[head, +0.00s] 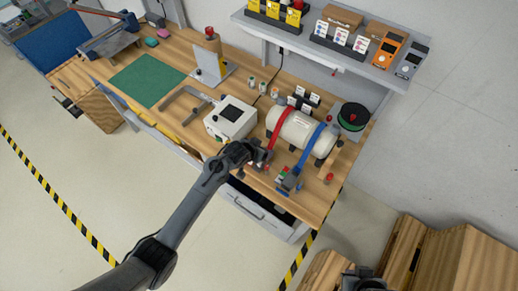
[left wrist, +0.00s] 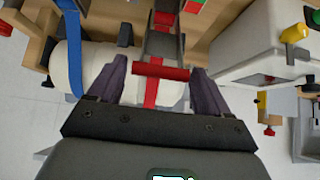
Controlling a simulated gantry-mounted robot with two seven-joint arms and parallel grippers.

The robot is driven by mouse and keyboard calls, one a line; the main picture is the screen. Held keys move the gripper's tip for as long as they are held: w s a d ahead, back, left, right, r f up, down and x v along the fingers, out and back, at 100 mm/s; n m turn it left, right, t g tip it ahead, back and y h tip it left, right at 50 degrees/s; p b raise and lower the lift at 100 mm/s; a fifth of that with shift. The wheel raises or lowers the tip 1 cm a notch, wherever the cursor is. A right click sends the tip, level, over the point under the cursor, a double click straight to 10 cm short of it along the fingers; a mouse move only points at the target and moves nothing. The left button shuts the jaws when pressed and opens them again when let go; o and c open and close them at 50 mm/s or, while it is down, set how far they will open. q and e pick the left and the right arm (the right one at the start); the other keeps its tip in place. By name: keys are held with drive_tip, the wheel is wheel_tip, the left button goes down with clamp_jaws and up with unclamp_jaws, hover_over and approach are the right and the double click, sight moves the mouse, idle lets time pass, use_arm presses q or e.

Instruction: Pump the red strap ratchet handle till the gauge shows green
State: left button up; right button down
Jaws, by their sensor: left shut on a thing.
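The red strap (head: 281,122) runs over a cream cylinder (head: 302,131) on the bench. It also shows in the left wrist view (left wrist: 151,95), leading to a dark ratchet (left wrist: 163,42) with a red crossbar handle (left wrist: 160,71). My left gripper (head: 262,156) is at this ratchet at the bench's front edge. A red and green block (left wrist: 195,6) is cut off at the top edge; I cannot read a gauge state. A dark part at the bottom of the head view may be my right gripper (head: 365,281).
A blue strap (head: 311,148) with its own ratchet (head: 290,182) lies right of the red one. A white box (head: 231,119) stands close on the left. A green spool (head: 352,118) is behind right. A shelf (head: 340,52) hangs above the back.

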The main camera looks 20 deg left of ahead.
use_arm(q)
drive_tip(key=shift+w+d+r, duration=0.1)
drive_tip(key=shift+w+r, duration=0.05)
drive_tip(key=shift+r, duration=0.15)
drive_tip(key=o, duration=1.4)
drive_tip(key=shift+w, duration=0.1)
drive_tip(key=shift+f, duration=0.15)
drive_tip(key=v, duration=1.1)
